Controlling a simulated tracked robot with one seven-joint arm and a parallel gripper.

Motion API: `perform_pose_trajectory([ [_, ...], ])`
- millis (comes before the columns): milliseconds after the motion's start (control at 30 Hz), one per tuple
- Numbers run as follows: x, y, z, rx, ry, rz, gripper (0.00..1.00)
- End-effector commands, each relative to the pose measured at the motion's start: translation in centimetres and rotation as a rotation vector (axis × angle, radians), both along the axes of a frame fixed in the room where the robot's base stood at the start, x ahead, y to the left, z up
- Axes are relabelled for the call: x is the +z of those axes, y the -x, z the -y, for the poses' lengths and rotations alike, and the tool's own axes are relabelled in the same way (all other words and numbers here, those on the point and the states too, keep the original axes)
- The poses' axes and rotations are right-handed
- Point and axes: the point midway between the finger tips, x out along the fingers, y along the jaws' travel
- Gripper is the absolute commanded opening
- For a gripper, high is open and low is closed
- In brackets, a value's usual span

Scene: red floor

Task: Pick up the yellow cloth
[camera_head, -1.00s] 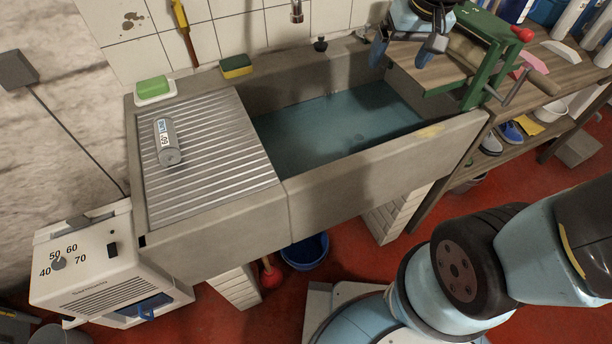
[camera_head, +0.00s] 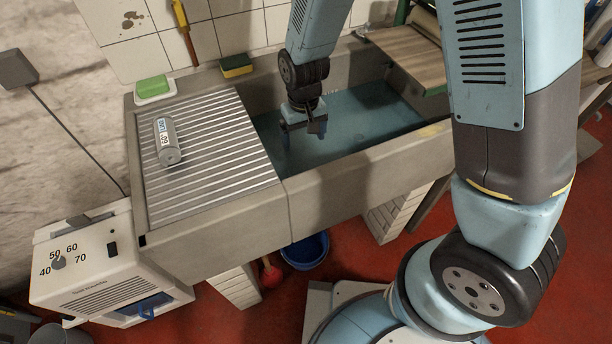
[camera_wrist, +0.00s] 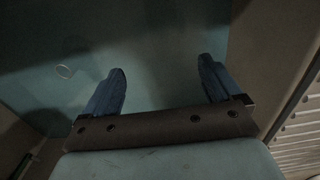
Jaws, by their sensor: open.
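No yellow cloth can be made out for certain now. A flat yellow piece that lay on the shelf at the right a second ago is now hidden behind my arm. My gripper (camera_head: 303,130) hangs over the left part of the water-filled sink (camera_head: 335,178), pointing down. In the wrist view my gripper (camera_wrist: 162,68) has its two blue fingers spread apart with nothing between them. Blue-green water (camera_wrist: 165,40) lies beneath them, with a small pale oval (camera_wrist: 65,71) at the left that I cannot identify.
A ribbed drainboard (camera_head: 215,155) left of the sink holds a grey can (camera_head: 166,142). Green soap (camera_head: 152,87) and a yellow-green sponge (camera_head: 236,66) sit on the back rim. A wooden board (camera_head: 405,55) is at the right. A blue bucket (camera_head: 306,250) stands below.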

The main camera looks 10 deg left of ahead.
Motion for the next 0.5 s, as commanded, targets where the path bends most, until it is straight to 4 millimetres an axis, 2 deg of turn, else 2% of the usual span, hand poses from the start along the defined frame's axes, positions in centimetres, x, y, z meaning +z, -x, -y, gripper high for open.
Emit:
perform_pose_trajectory([
  [167,-1.5,0.3,-0.3,0.009,0.008,-0.004,0.92],
  [500,-6.0,0.3,-0.3,0.007,0.008,-0.006,0.92],
])
